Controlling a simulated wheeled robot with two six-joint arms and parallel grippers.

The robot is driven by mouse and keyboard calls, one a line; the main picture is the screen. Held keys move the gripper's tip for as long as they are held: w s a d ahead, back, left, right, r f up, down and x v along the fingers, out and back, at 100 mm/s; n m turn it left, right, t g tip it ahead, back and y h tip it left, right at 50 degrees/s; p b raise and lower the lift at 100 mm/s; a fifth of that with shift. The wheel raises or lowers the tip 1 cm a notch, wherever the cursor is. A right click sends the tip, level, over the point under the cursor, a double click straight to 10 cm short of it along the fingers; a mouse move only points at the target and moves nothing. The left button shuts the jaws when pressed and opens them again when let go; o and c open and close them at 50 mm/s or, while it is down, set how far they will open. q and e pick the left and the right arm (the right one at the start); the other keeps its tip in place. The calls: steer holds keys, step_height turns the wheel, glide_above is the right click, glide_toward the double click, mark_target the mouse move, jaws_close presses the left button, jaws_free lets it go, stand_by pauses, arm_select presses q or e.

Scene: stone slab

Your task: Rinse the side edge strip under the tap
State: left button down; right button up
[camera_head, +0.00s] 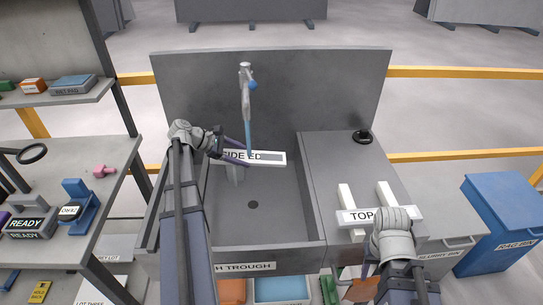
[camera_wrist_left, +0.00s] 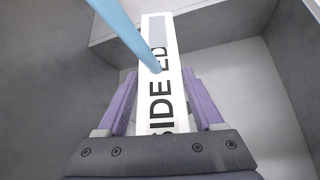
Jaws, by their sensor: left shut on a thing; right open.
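The side edge strip (camera_head: 272,158) is a white bar lettered "SIDE ED…", held level over the wash trough (camera_head: 314,205). My left gripper (camera_head: 240,153) is shut on it, with one purple finger along each side; the strip also shows in the left wrist view (camera_wrist_left: 160,60). A blue stream of water runs from the tap (camera_head: 245,75) down onto the strip's lettered face. In the left wrist view the water (camera_wrist_left: 125,35) meets the strip near the "E". My right gripper, partly hidden by its own wrist, is at the lower right near the top strip (camera_head: 350,216).
The top strip lies across two white bars (camera_head: 386,192) on the ledge right of the trough. A black ring (camera_head: 362,136) lies at the ledge's back. A blue rag bin (camera_head: 505,215) stands right, shelves with labelled blocks left. The trough floor is clear around its drain (camera_head: 253,205).

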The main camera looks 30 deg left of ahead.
arm_select(q)
steer(key=shift+s+a, duration=0.6)
steer(key=shift+a, duration=0.5)
steer(key=shift+s+a, duration=0.55)
steer(key=shift+a, duration=0.6)
steer(key=shift+s+a, duration=0.6)
steer(key=shift+a, duration=0.5)
steer(key=shift+d, duration=0.1)
steer(key=s+d, duration=0.6)
steer(key=d, duration=0.4)
steer(key=shift+d, duration=0.2)
stand_by(0.4)
steer(key=s+d+r+p, duration=0.2)
steer(key=d+r+p, duration=0.2)
steer(key=shift+s+d, duration=0.15)
steer(key=shift+s, duration=0.05)
stand_by(0.3)
